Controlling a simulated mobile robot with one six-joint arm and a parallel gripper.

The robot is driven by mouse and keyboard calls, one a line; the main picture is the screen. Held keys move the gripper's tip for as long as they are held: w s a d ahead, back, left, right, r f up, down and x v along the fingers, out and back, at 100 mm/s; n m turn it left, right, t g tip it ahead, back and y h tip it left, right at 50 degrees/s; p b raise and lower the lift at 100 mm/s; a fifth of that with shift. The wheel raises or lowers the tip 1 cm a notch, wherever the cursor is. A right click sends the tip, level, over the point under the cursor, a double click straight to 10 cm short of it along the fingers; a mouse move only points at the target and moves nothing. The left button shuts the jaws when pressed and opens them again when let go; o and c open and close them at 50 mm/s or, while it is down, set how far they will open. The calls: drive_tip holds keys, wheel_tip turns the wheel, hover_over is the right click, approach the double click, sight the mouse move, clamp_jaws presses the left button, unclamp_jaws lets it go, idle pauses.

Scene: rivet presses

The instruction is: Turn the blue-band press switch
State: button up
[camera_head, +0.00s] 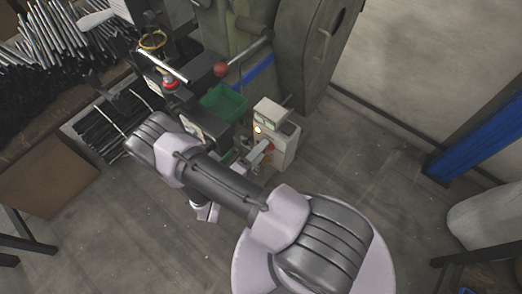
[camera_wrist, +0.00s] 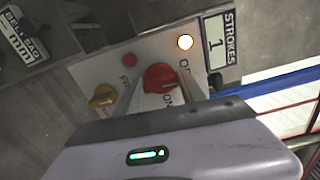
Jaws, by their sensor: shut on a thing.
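The blue-band press (camera_head: 255,72) stands at the top middle of the head view, a green machine with a blue stripe. Its pale control box (camera_head: 275,128) is to the lower right of the stripe. In the wrist view the box's panel carries a red rotary switch (camera_wrist: 160,77) with ON/OFF lettering, partly cut off. My gripper (camera_wrist: 163,92) is shut on the red switch, one finger on each side of it. In the head view my gripper (camera_head: 264,150) reaches the front of the box; its fingertips are small there.
The panel also has a yellow knob (camera_wrist: 103,95), a small red button (camera_wrist: 129,60) and a lit lamp (camera_wrist: 185,41). A counter plate (camera_wrist: 216,43) reads STROKES 1. A green bin (camera_head: 223,101) and a red-ball lever (camera_head: 221,69) are near.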

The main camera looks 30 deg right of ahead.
drive_tip(key=shift+n, duration=0.5)
drive_tip(key=o, duration=1.4)
drive_tip(key=shift+c, duration=0.2)
drive_tip(key=shift+a, duration=0.1)
drive_tip(key=p+v, duration=0.2)
drive_tip(key=v, duration=1.5)
drive_tip(key=shift+p, duration=0.4)
drive_tip(key=shift+s+a, duration=0.1)
